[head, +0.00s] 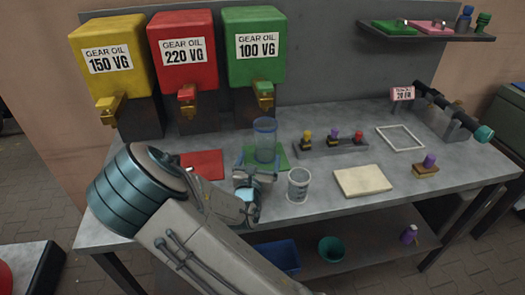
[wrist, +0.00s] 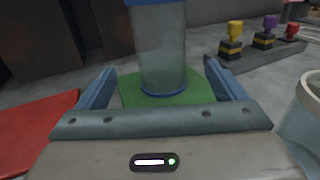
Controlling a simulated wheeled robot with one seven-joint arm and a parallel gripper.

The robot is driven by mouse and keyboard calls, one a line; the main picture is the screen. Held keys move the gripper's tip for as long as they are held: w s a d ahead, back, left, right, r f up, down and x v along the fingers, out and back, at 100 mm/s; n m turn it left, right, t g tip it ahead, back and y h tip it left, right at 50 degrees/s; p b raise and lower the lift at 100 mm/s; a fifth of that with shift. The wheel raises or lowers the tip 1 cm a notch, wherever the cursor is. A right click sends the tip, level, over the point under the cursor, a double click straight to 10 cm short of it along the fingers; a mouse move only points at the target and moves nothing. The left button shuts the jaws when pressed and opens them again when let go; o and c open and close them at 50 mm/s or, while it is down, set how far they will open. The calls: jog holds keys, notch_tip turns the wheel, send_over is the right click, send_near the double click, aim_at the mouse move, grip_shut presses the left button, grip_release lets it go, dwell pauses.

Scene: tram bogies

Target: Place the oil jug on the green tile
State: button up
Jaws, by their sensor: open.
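The oil jug, a clear bluish cylinder with blue rims (head: 265,140), stands upright on the green tile (head: 283,160), below the brass tap of the green gear oil tank. It also shows in the wrist view (wrist: 160,50), with its base on the green tile (wrist: 128,92). My gripper (head: 262,165) is open just in front of the jug. In the wrist view my gripper's two blue fingers (wrist: 160,88) are spread to either side of the jug's lower part, with visible gaps between fingers and jug.
A red tile (head: 203,164) lies left of the green one. A clear measuring cup (head: 298,185) stands close on the right. A cream board (head: 362,180) and a rack of coloured-knob pieces (head: 330,146) are farther right. Yellow, red and green tanks (head: 254,25) line the back.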

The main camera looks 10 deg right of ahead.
jog(key=shift+v, duration=1.55)
